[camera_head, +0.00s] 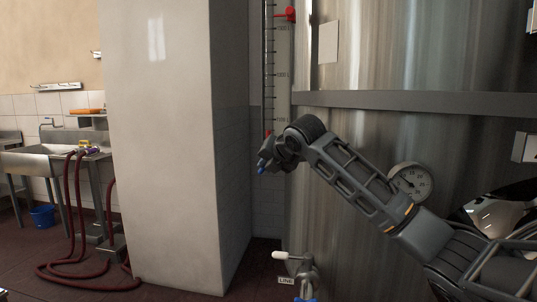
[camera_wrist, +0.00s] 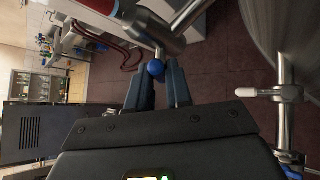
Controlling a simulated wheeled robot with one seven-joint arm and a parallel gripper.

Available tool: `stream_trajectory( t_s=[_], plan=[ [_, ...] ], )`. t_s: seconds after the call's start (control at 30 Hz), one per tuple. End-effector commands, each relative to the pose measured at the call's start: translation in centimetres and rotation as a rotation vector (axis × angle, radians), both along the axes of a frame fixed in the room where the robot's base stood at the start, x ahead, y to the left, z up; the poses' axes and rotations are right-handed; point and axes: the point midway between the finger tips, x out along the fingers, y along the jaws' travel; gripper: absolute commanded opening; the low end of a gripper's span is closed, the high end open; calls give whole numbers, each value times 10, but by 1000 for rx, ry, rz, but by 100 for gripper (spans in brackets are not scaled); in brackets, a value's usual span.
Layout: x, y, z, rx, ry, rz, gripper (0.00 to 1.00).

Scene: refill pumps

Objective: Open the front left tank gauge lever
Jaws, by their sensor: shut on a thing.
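The tank gauge (camera_head: 270,75) is a tall clear tube with a scale on the left side of the steel tank (camera_head: 350,150). Its lower end is partly hidden by my wrist. In the wrist view its metal fitting (camera_wrist: 158,30) shows at the top, with a red part (camera_wrist: 104,6) beside it. A short lever with a blue ball knob (camera_wrist: 155,69) sticks out of the fitting. My gripper (camera_wrist: 157,78) is shut on the blue knob, with one finger on each side. In the head view the gripper (camera_head: 264,162) is at the gauge's lower end, and some blue shows there.
A valve with a white handle (camera_head: 285,256) stands low on the tank, near a "LINE" label. A round dial (camera_head: 410,181) is on the tank behind my arm. A pale pillar (camera_head: 165,150) stands left of the gauge. A sink (camera_head: 50,158) and red hose (camera_head: 75,268) are farther left.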

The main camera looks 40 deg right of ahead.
Motion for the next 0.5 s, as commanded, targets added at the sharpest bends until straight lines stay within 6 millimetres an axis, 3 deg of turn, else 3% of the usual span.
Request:
stream_trajectory(
  t_s=[0.03,0.5],
  plan=[
    [1,0,9,-30,36,-1,0],
    [4,2,9,-272,343,-2,0]
  ],
)
